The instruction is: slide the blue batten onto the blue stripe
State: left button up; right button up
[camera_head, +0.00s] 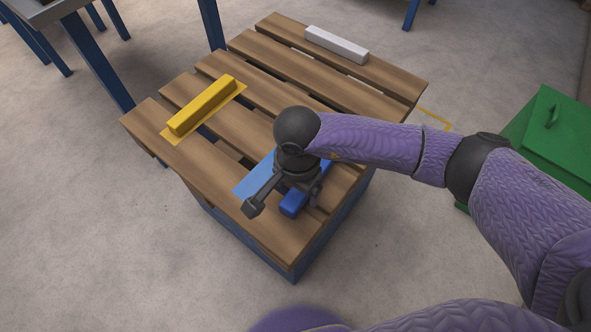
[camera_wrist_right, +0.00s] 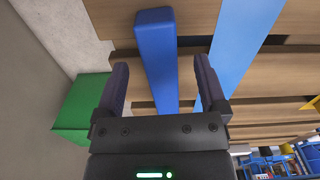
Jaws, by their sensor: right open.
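The blue batten (camera_head: 291,204) lies on the slatted wooden table, partly hidden under my right gripper (camera_head: 303,188). The flat, lighter blue stripe (camera_head: 254,180) lies to the left of the batten, roughly parallel to it. In the right wrist view the batten (camera_wrist_right: 157,50) runs between the two open fingers of the right gripper (camera_wrist_right: 160,78), with a gap on each side. The stripe (camera_wrist_right: 243,42) shows to the right, partly behind the right finger. I cannot tell whether the fingertips are down beside the batten or above it. My left gripper is not in view.
On the table (camera_head: 305,244) a yellow batten (camera_head: 203,105) lies on a yellow stripe at the left. A white batten (camera_head: 337,44) lies near the far edge. A green box (camera_head: 552,135) stands on the floor at right. The table's middle slats are clear.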

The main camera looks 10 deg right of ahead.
aim_at(263, 181)
notch_tip(263, 181, down, 2)
jog(key=shift+f+b, duration=0.2)
jog(key=shift+b, duration=0.1)
jog(key=shift+r, duration=0.1)
jog(key=shift+c, duration=1)
jog(key=c, duration=0.7)
grip_shut()
jog(key=shift+w+a+b, duration=0.25)
jog(key=shift+b, duration=0.05)
jog(key=shift+w+a+b, duration=0.3)
jog(key=shift+w+a, duration=0.05)
jog(key=shift+w+a+b, duration=0.95)
jog(key=shift+w+b, duration=0.05)
jog(key=shift+w, duration=0.05)
jog(key=shift+w+a+b, duration=0.5)
jog(key=shift+b, duration=0.05)
jog(key=shift+w+a+b, duration=0.8)
jog(key=shift+w+b, duration=0.05)
jog(key=shift+b, duration=0.1)
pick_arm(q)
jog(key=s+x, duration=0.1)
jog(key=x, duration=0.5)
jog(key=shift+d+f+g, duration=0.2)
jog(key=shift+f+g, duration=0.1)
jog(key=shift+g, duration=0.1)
